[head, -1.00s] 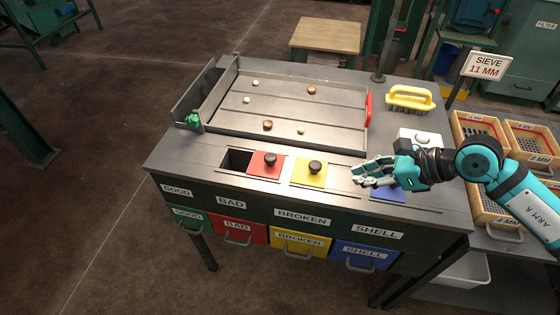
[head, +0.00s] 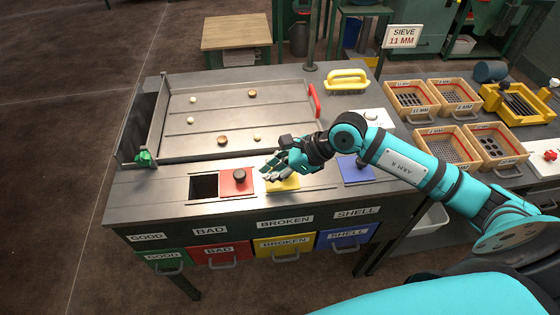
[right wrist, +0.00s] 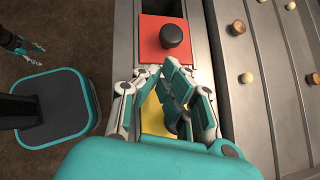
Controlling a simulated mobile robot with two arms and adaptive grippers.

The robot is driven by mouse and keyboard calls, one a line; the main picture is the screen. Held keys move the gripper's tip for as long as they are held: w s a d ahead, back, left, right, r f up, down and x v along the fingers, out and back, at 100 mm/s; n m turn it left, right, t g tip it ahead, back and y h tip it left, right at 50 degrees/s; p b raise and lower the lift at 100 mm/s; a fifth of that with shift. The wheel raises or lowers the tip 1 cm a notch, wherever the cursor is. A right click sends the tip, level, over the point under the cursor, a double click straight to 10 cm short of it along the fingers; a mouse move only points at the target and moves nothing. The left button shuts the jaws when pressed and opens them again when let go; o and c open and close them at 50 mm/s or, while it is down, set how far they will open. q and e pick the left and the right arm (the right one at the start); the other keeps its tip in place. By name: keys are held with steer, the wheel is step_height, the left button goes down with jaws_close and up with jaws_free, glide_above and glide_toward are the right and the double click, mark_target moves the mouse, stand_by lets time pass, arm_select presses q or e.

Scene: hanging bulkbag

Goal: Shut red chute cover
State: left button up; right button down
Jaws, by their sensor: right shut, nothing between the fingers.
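The red chute cover (head: 228,187) is a flat square plate with a dark round knob (head: 239,175). It lies on the table just right of a dark open chute hole (head: 203,186). In the right wrist view the red cover (right wrist: 150,48) is ahead of the fingers, with its knob (right wrist: 171,34) upright and the hole (right wrist: 160,5) beyond. My right gripper (head: 267,172) is shut and empty, over the yellow cover (head: 284,185) and right of the red knob, apart from it. My left gripper (right wrist: 30,50) shows small at the left of the right wrist view; its jaw state is unclear.
The blue cover (head: 354,171) lies farther right. Behind is a sorting tray (head: 215,139) with several small round pieces and a red handle. A yellow brush (head: 346,81) is at the back. Labelled drawers (head: 222,252) line the front. Sieve boxes (head: 450,152) stand at right.

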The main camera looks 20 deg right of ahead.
mark_target(224, 189)
steer(key=x, duration=0.3)
steer(key=shift+a+r, duration=0.1)
steer(key=shift+r, duration=0.1)
arm_select(q)
steer(key=shift+w+a+r+p, duration=0.15)
steer(key=shift+a+r, duration=0.1)
steer(key=shift+a, duration=0.25)
steer(key=shift+w+a+r+p, duration=0.1)
steer(key=shift+a+r+p, duration=0.1)
steer(key=shift+a, duration=0.3)
arm_select(e)
steer(key=shift+w+a+f, duration=0.2)
steer(key=shift+a+f, duration=0.05)
steer(key=shift+f, duration=0.25)
steer(key=w+a, duration=0.1)
steer(key=a, duration=0.2)
steer(key=a+b, duration=0.1)
steer(key=a, duration=0.1)
steer(key=w+a, duration=0.1)
steer(key=a, duration=0.2)
steer(key=shift+w+a+b, duration=0.3)
steer(key=shift+a, duration=0.2)
steer(key=shift+s+r, duration=0.1)
arm_select(q)
steer(key=shift+d+f, duration=0.45)
steer(key=shift+f, duration=0.25)
